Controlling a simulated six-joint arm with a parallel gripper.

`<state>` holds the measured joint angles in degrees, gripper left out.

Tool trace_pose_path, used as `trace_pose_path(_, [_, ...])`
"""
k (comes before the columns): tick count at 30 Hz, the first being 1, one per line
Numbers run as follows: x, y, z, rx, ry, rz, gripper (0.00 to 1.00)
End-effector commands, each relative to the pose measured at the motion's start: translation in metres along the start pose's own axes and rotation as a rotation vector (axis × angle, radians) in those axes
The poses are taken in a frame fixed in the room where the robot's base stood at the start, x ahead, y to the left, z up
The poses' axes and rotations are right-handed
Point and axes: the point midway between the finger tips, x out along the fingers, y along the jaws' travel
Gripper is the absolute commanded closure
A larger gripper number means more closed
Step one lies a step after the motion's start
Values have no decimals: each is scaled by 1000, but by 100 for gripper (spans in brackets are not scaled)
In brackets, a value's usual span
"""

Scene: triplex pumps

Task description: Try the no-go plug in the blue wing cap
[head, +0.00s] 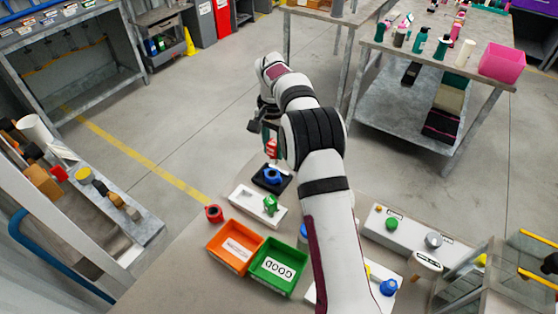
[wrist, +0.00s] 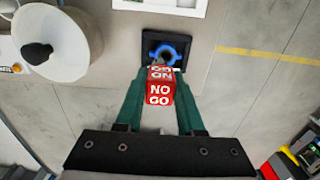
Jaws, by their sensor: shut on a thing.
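The blue wing cap (head: 272,177) sits in a black square holder (head: 285,186) on the bench. In the wrist view the cap shows as a blue ring (wrist: 180,47) in the holder (wrist: 148,37). My gripper (head: 270,139) is shut on the red no-go plug (head: 272,149), which reads NO GO in the wrist view (wrist: 160,92). My green fingers (wrist: 155,100) are on both sides of its block. The plug is over the cap in the head view. Its grey tip is at the ring's near edge in the wrist view; I cannot tell whether it touches or enters.
A green piece (head: 270,205) stands on a white tray (head: 243,203) beside the holder. A red part (head: 213,213) lies left of it. An orange bin (head: 219,258) and a green GOOD bin (head: 263,284) are nearer. A white panel with buttons (head: 410,234) is to the right.

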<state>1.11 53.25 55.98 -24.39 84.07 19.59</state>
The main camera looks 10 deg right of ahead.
Motion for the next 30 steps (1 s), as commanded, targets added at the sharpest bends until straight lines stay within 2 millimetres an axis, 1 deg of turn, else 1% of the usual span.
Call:
trace_pose_path(1, [3, -6, -3, 0, 1, -1, 100])
trace_pose_path(4, [6, -11, -6, 2, 1, -2, 100])
trace_pose_path(8, [18, -11, -6, 2, -1, -1, 100])
trace_pose_path(15, [46, -11, -6, 3, 0, -2, 100])
trace_pose_path(18, [53, -11, -6, 3, 1, -3, 100])
trace_pose_path(23, [58, -11, -6, 3, 1, -3, 100])
trace_pose_path(30, [58, -11, -6, 3, 2, -3, 100])
